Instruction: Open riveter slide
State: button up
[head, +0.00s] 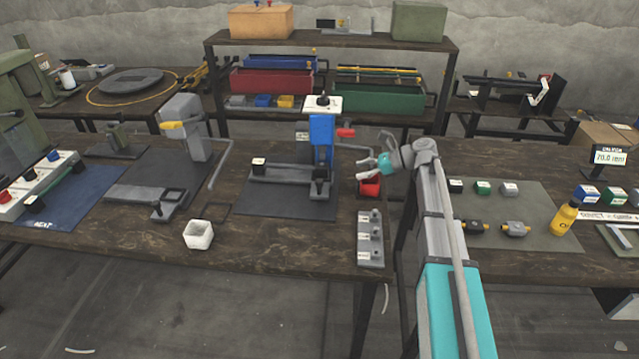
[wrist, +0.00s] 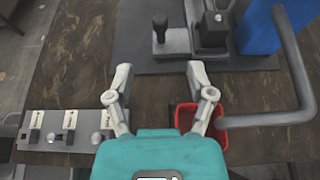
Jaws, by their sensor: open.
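The blue riveter (head: 321,130) stands on a dark grey mat near the middle of the bench. Its grey slide (head: 285,174) lies low across its front, with an upright black handle (head: 320,187) near the right end. In the wrist view a dark-topped post (wrist: 160,30) stands on grey riveter parts beyond the fingertips. The blue column (wrist: 262,28) is at upper right. My gripper (head: 364,168) is open and empty, to the right of the riveter in the head view. In the wrist view my gripper (wrist: 160,74) has its fingers wide apart, touching nothing visible.
A small red bin (head: 370,188) is below my gripper; it also shows in the wrist view (wrist: 208,121). A bent grey bar (wrist: 294,70) reaches around the right side there. A grey strip with knobs (head: 370,240) and a white cup (head: 198,235) stand nearer the front.

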aim_at(320, 181)
jog(key=shift+a, duration=0.15)
jog(key=b+x, duration=0.5)
jog(key=x, duration=0.8)
jog(key=shift+a+f, duration=0.2)
grip_shut()
dwell(0.4)
